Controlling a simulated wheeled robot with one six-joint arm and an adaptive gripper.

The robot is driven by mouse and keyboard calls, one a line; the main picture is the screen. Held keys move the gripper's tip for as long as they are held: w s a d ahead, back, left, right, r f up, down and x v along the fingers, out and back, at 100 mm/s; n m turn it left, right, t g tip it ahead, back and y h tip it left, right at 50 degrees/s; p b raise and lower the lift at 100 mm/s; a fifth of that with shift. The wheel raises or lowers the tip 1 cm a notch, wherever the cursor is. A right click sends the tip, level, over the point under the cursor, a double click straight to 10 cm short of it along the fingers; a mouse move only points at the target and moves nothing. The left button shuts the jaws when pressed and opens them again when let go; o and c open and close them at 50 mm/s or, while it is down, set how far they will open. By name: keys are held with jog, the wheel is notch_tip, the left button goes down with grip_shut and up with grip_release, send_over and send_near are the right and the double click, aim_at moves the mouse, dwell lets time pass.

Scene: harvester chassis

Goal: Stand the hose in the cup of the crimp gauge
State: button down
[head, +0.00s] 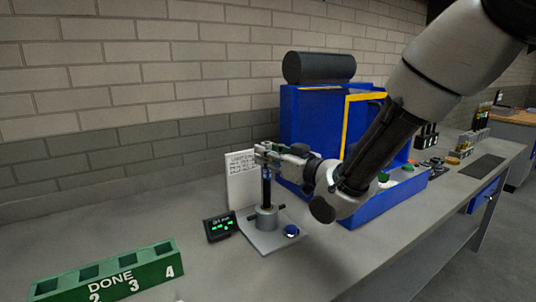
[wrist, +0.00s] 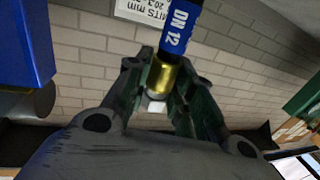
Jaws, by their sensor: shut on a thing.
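The hose shows in the wrist view with a blue band (wrist: 180,28) marked DN 12 and a brass ferrule (wrist: 160,77). My gripper (head: 268,150) is shut on the hose at its ferrule end; the fingers also show in the wrist view (wrist: 160,90). In the head view the dark hose (head: 266,188) hangs about upright below the fingers. The crimp gauge has a grey cylindrical cup (head: 265,218) on a light base plate (head: 268,241). The hose's lower end meets the cup's top; I cannot tell how deep it sits.
A small display (head: 221,227) with green readings stands left of the gauge. A blue knob (head: 291,231) sits on the plate's right. A white sheet (head: 240,185) stands behind. A green DONE rack (head: 110,275) is at front left. A blue machine (head: 310,120) stands behind my arm.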

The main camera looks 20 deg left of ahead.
jog(key=c, duration=1.1)
grip_release()
jog(key=shift+c, duration=0.2)
jog(key=v, duration=0.7)
jog(key=shift+d, duration=0.25)
jog(key=shift+s, duration=0.1)
